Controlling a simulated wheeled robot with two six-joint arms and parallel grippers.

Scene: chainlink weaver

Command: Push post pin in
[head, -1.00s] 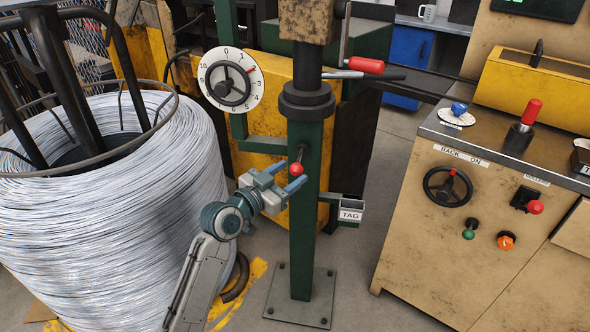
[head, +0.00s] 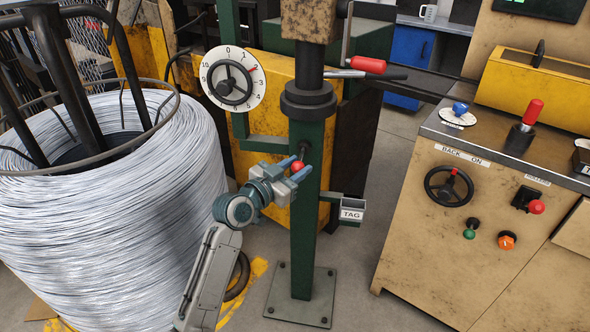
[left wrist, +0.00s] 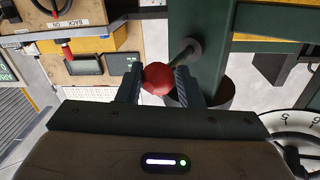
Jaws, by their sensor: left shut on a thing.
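The post pin has a red ball knob (head: 298,166) on a dark rod that enters the green post (head: 306,215). My left gripper (head: 296,168) is at the knob, with its two blue fingers on either side of it. In the left wrist view the red knob (left wrist: 158,78) sits between the two fingertips (left wrist: 158,82), and the gripper is shut on it. The pin's rod (left wrist: 182,55) shows between the knob and a dark collar on the post. My right gripper is not in view.
A large wire coil (head: 110,210) stands close on the left of my arm. A TAG holder (head: 351,210) sticks out from the post's right side. A numbered dial (head: 231,79) is above left. A control cabinet (head: 480,220) stands at right, with open floor between.

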